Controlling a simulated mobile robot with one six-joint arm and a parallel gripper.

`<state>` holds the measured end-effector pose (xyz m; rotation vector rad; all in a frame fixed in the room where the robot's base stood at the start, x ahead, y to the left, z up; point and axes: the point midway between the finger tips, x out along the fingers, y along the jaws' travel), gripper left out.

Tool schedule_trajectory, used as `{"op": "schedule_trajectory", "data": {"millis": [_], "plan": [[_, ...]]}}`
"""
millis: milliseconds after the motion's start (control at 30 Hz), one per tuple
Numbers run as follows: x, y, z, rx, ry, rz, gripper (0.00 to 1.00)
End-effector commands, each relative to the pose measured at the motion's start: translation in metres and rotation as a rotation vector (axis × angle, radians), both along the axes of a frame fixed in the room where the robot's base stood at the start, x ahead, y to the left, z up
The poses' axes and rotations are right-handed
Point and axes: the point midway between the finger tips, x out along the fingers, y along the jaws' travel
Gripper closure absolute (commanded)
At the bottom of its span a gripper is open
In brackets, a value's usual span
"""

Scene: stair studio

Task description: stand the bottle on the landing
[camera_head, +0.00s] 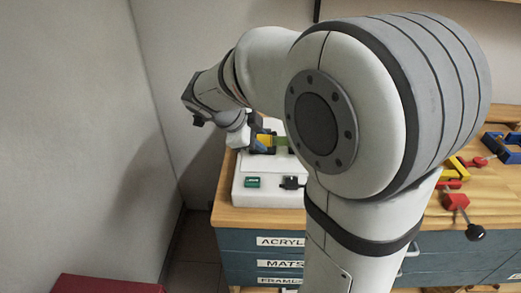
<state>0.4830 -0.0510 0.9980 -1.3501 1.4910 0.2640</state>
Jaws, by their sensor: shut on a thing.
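My gripper (257,142) is at the far end of my arm, above a white block on the bench. It is shut on a small yellow and green thing (279,141), which looks like the bottle. That thing seems to lie on its side, pointing right. My arm hides its right end, and it is too small to tell whether it touches anything below. I cannot tell which surface is the landing.
Red, yellow and blue clamps (456,201) lie at right. A red surface (105,285) is at lower left.

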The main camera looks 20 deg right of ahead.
Motion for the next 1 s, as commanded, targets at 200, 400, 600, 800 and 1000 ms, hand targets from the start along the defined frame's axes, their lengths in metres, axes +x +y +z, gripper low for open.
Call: {"op": "schedule_trajectory", "data": {"millis": [200,400,600,800,1000], "plan": [[0.000,0.000,-0.022,-0.004,0.004,0.001,1.00],[0.000,0.000,-0.037,-0.003,0.001,0.001,1.00],[0.000,0.000,-0.037,-0.002,0.000,0.002,1.00],[0.000,0.000,-0.038,0.000,0.000,0.000,0.65],[0.000,0.000,-0.038,0.000,0.000,0.000,0.51]]}}
